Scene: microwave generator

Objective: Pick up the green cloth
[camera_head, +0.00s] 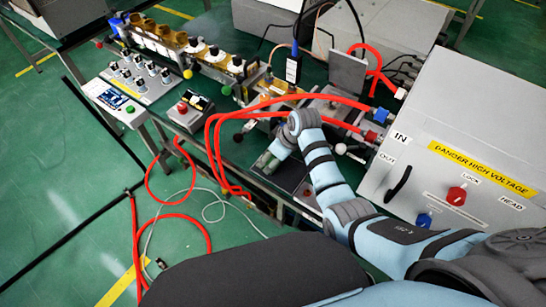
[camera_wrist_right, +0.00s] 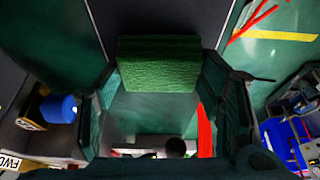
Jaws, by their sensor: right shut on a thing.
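The green cloth (camera_wrist_right: 158,64) is a folded, textured green block in the right wrist view. It sits between the two fingertips of my right gripper (camera_wrist_right: 160,78), which is shut on it. In the head view my right gripper (camera_head: 266,162) points down and left over a dark plate (camera_head: 288,176) at the bench edge. The cloth is too small there to tell apart from the fingers. I cannot tell whether it still touches the surface below. My left gripper is not in view.
Red hoses (camera_head: 215,150) loop close to my right gripper and over the bench edge. A grey high-voltage box (camera_head: 470,140) stands to the right. A control panel (camera_head: 128,92) and a row of instruments (camera_head: 165,38) are at the left. Green floor lies in front.

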